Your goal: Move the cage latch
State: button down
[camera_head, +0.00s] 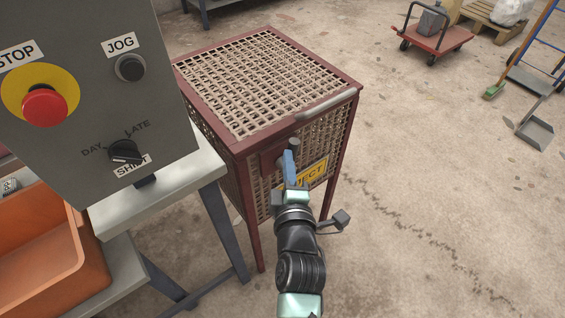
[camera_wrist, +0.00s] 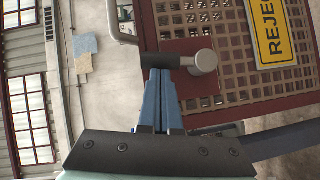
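The cage latch (camera_wrist: 165,61) is a dark bar with a round grey knob (camera_wrist: 204,62) at its right end, on the red-framed front of the reject cage (camera_head: 262,85). In the wrist view the bar lies level across the tips of my gripper (camera_wrist: 160,75). The blue fingers are close together, and their tips meet the bar's lower edge. I see no part of the bar clearly between them. In the head view my gripper (camera_head: 289,160) is at the cage front, left of the yellow REJECT sign (camera_head: 312,174), and hides most of the latch.
A grey control box (camera_head: 150,100) on a pale bench (camera_head: 165,190) stands close left of the cage. An orange bin (camera_head: 50,250) is at lower left. A grey bar handle (camera_head: 327,105) runs along the cage's top front edge.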

jog(key=shift+w+d+r+m+g+y+p, duration=0.15)
jog(key=shift+w+d+r+m+g+p, duration=0.1)
jog(key=shift+d+m+g+p, duration=0.2)
jog(key=shift+w+d+r+m+g+y+p, duration=0.15)
jog(key=shift+w+d+m+g+p, duration=0.15)
jog(key=shift+m, duration=0.25)
jog(key=w+d+f+m+g+y+b, duration=0.1)
jog(key=w+d+f+m+g+y, duration=0.2)
jog(key=d+m+g+y, duration=0.1)
jog(key=d+m+g, duration=0.1)
jog(key=m, duration=0.1)
jog(key=shift+w+f+m+g+y, duration=0.3)
jog(key=shift+w+f+g, duration=0.05)
jog(key=shift+f, duration=0.05)
jog(key=shift+d, duration=0.15)
